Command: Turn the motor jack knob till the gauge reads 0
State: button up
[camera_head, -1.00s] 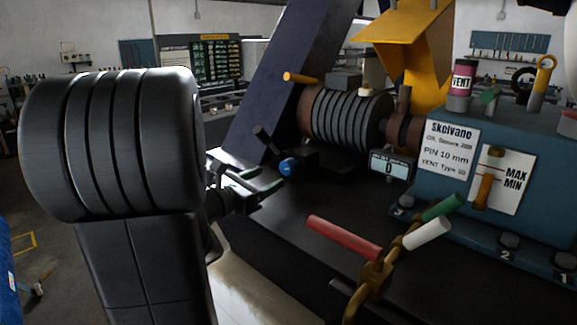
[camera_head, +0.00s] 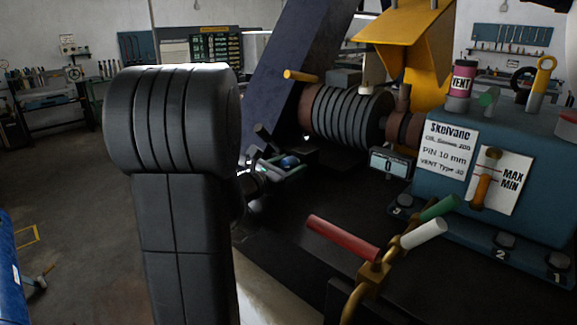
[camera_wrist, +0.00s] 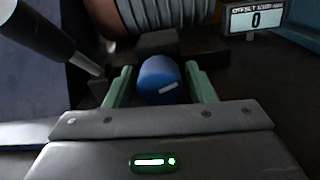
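The blue motor jack knob (camera_wrist: 159,80) has a white mark and sits low in front of the ribbed motor coupling. It also shows in the head view (camera_head: 290,162), partly hidden by my gripper. My gripper (camera_wrist: 160,72) has its two green fingers either side of the knob, with a narrow gap on each side, so it looks open around it. The gauge (camera_wrist: 254,18) is a small display reading 0, and it reads 0 in the head view too (camera_head: 389,165).
A dark lever (camera_wrist: 55,40) slants close to my gripper's left. Red (camera_head: 343,238), white (camera_head: 424,233) and green (camera_head: 440,208) handles stand at the front. A blue pump housing (camera_head: 535,150) with a label is at the right. A dark slanted beam (camera_head: 290,70) rises behind.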

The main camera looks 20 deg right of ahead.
jog(key=c, duration=0.7)
jog(key=shift+n, duration=0.8)
jog(key=o, duration=1)
jog(key=b+v, duration=0.3)
jog(key=v, duration=1.1)
jog(key=shift+w+d, duration=0.1)
jog(key=p+x, duration=0.3)
jog(key=x, duration=1)
jog(key=shift+w+d, duration=0.1)
jog(key=shift+d, duration=0.25)
jog(key=shift+a, duration=0.1)
